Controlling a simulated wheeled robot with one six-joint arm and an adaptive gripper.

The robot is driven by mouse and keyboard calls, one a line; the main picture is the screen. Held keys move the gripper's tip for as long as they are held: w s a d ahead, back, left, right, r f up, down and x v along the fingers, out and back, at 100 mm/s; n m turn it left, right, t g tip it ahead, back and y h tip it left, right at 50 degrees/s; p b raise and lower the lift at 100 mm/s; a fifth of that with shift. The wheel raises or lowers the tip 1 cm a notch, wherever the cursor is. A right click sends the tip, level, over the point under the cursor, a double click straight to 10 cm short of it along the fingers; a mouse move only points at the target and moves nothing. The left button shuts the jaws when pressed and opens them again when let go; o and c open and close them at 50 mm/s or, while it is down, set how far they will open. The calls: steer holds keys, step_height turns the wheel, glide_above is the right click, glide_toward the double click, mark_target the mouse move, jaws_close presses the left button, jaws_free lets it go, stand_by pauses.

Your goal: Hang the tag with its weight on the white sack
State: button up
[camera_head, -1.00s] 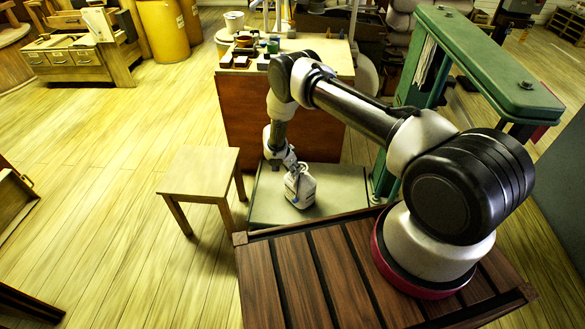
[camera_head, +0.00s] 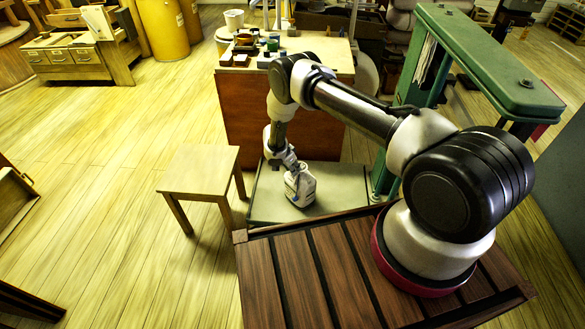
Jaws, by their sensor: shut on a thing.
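The white sack (camera_head: 303,188) stands upright on the grey-green platform (camera_head: 262,207). My gripper (camera_head: 290,166) points down at the sack's upper left, very close to its top; I cannot tell whether they touch. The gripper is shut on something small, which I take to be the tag. The tag and its weight are too small to make out clearly here. A dark bluish patch shows on the sack's left side, and I cannot tell whether it is print, shadow or the tag.
A wooden stool (camera_head: 202,166) stands just left of the platform. A green frame (camera_head: 485,65) rises at the right.

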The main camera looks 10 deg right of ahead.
steer(key=shift+f, duration=0.15)
steer(key=shift+f, duration=0.35)
steer(key=shift+f, duration=0.3)
steer(key=shift+f, duration=0.3)
steer(key=shift+f, duration=0.65)
stand_by(0.5)
steer(key=shift+d+f, duration=0.15)
steer(key=shift+f, duration=0.2)
stand_by(0.7)
steer(key=o, duration=1)
